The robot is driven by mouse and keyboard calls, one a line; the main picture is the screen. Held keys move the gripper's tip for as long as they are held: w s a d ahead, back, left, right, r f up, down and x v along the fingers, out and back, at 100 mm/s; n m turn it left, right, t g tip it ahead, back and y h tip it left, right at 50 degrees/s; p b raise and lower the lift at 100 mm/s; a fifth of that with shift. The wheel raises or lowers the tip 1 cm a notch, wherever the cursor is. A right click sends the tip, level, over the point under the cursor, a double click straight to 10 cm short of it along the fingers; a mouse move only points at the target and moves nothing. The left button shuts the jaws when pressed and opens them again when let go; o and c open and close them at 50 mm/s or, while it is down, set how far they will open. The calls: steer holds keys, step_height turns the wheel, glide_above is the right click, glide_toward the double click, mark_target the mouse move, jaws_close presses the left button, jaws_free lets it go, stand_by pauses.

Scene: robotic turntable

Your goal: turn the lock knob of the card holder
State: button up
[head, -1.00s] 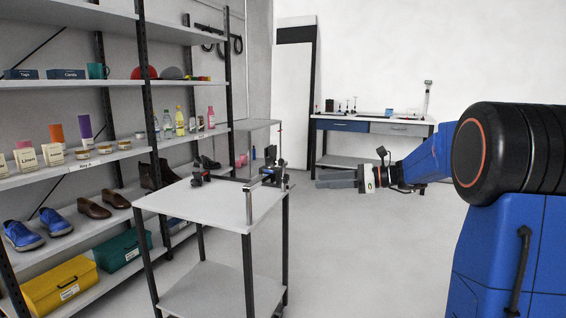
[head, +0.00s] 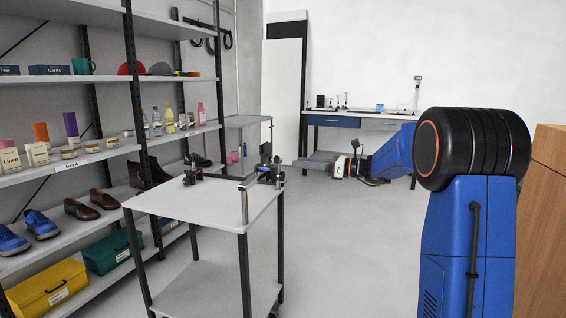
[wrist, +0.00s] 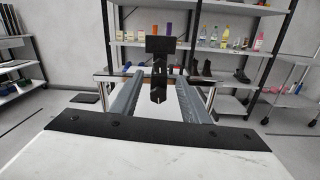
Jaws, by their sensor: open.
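A grey-topped cart (head: 200,205) stands left of my arm in the head view. Its top carries a small black device (head: 191,175) at the back left and a larger black fixture with a thin upright (head: 268,173) at the back right. A metal post (head: 244,204) stands at the near right edge. I cannot tell which part is the card holder or its knob. My gripper (head: 300,163) is to the right of the cart, pointing left, open and empty. In the wrist view, a dark upright fixture (wrist: 160,62) appears between the two grey fingers, beyond them.
Shelves (head: 85,155) with shoes, boxes and bottles line the left wall. A workbench (head: 350,119) stands at the back. A wooden block or cabinet (head: 545,220) is at the right edge. The floor right of the cart is clear.

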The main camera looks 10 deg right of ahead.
mark_target(275, 160)
steer(key=x, duration=0.8)
steer(key=shift+c, duration=0.4)
jaws_close()
